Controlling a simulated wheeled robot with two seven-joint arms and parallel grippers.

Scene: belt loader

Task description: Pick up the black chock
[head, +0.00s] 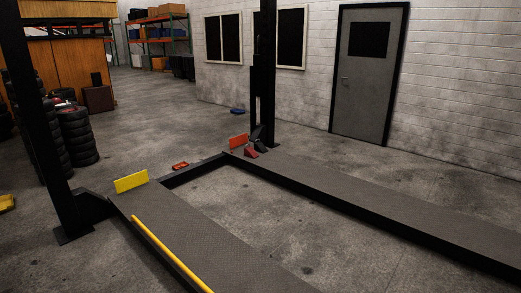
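A small dark wedge shape (260,146), which may be the black chock, sits at the far end of the right-hand lift runway, by the foot of the black post. It is small and dark against the post, so its outline is hard to tell. A red wedge (251,153) lies just beside it on the runway. Neither of my grippers shows in the head view.
A two-runway lift fills the foreground: left runway (185,235), right runway (350,188), joined by a dark crossbeam. Black posts (263,80) rise beside it. Stacked tyres (76,135) stand at left. A grey door (368,75) is in the back wall.

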